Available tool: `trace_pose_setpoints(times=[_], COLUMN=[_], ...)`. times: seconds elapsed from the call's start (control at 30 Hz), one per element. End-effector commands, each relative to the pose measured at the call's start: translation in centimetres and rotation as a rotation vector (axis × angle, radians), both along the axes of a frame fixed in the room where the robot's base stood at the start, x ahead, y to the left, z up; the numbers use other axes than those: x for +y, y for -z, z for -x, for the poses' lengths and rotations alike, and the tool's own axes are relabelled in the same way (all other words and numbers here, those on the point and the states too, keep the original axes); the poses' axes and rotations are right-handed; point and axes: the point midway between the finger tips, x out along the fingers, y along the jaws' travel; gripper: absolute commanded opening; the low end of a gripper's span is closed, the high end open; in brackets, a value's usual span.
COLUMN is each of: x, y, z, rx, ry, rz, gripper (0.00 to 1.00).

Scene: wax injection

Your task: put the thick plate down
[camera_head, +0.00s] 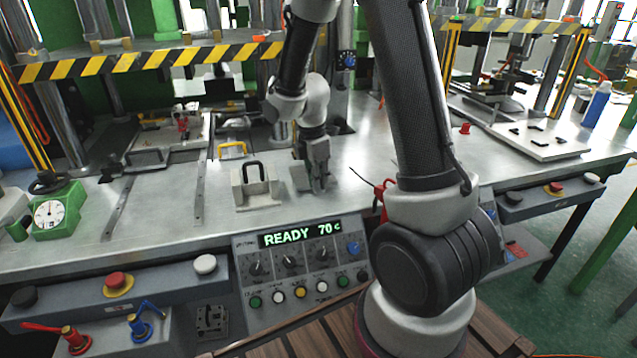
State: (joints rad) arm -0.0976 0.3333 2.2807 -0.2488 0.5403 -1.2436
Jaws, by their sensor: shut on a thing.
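My gripper (319,186) points down over the metal bench top (370,160), right of the block with the black handle. It is shut on a grey plate (300,178), which I take for the thick plate. Only part of the plate shows to the left of the fingers, low at the bench surface. The gripper hides the rest, and I cannot tell whether the plate touches the bench.
A pale block with a black handle (255,190) stands close on the left. A yellow handle (232,150) lies behind it. A red-handled tool (384,192) is on the right. The control panel (300,262) is in front. A white plate (541,142) lies far right.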

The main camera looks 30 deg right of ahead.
Motion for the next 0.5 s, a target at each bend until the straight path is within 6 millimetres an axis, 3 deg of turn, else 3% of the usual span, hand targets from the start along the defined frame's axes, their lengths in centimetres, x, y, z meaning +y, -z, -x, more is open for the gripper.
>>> trace_pose_setpoints(times=[0.1, 0.47, 0.5], x=[0.00, 0.02, 0.02], y=[1.03, 1.36, 1.37], z=[-0.02, -0.06, -0.04], rx=[-0.001, -0.002, -0.002], ry=[0.000, 0.001, 0.001], rz=[0.000, -0.001, -0.001], gripper=[0.00, 0.00, 0.17])
